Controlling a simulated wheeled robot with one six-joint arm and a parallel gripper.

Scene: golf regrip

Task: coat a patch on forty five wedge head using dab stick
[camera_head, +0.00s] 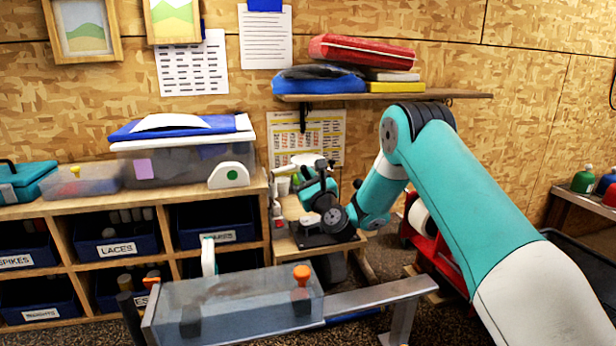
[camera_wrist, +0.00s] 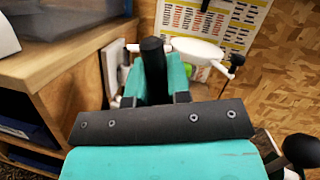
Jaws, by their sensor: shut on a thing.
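My gripper (camera_head: 318,188) is over a small wooden stand at the middle of the head view. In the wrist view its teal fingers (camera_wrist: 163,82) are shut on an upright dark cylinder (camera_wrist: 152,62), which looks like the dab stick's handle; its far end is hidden. Just beyond the fingers in the wrist view is a pale rounded piece (camera_wrist: 195,50), perhaps the forty five wedge head. A pale piece also shows by the gripper in the head view (camera_head: 302,159). I cannot tell whether the stick touches it, nor read any marking.
A wooden cubby shelf (camera_head: 165,256) with labelled bins stands left of the stand. A clear trough (camera_head: 235,305) with an orange-topped item (camera_head: 301,274) is in front. A wall shelf (camera_head: 440,94) with folded things is above. A red reel (camera_head: 432,240) stands at right.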

